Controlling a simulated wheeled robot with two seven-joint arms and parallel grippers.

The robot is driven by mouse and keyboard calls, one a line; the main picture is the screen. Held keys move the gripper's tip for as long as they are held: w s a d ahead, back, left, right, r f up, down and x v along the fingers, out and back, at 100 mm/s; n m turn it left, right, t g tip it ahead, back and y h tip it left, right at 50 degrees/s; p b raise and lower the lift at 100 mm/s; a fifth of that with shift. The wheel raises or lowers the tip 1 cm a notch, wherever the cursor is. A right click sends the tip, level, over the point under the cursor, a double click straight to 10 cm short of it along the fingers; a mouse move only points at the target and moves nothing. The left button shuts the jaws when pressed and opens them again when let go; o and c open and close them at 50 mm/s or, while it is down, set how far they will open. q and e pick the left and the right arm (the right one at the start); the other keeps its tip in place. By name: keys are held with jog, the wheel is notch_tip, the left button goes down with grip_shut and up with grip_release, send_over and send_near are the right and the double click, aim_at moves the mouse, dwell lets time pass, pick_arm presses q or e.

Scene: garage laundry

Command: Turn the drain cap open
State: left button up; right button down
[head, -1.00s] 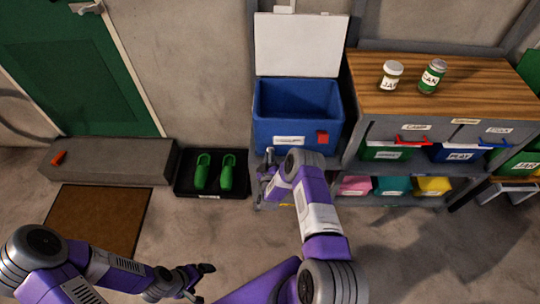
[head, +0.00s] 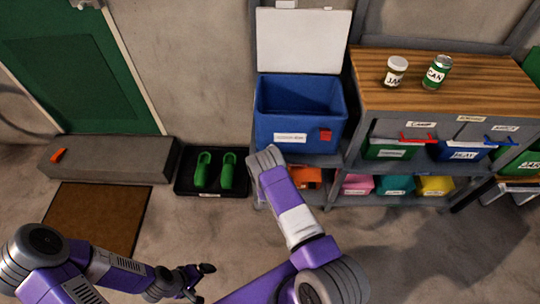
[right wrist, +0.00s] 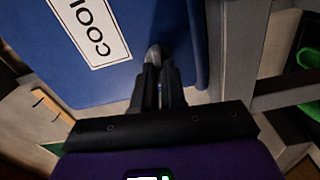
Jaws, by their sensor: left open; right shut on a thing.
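The blue cooler (head: 297,105) stands on the low shelf with its white lid (head: 303,40) up. A red latch (head: 325,135) is on its front. My right arm reaches to the cooler's lower left front corner, and its wrist hides the fingers in the head view. In the right wrist view the fingers (right wrist: 158,82) are shut on a small grey rounded drain cap (right wrist: 154,54) at the blue wall, near the cooler label (right wrist: 93,30). How far the cap is turned cannot be told. My left gripper (head: 203,281) is open and empty above the floor.
A black tray (head: 212,190) with green clogs, a grey step (head: 110,158) and a brown mat (head: 95,215) lie left. Floor in front is clear.

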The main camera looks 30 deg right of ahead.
jog(key=shift+s+d+f+n, duration=0.1)
jog(key=shift+n, duration=0.5)
jog(key=c, duration=1.2)
grip_release()
jog(key=p+v, duration=0.1)
jog(key=v, duration=0.6)
jog(key=shift+s+a+p, duration=0.2)
jog(key=shift+a+p, duration=0.05)
jog(key=shift+p, duration=0.1)
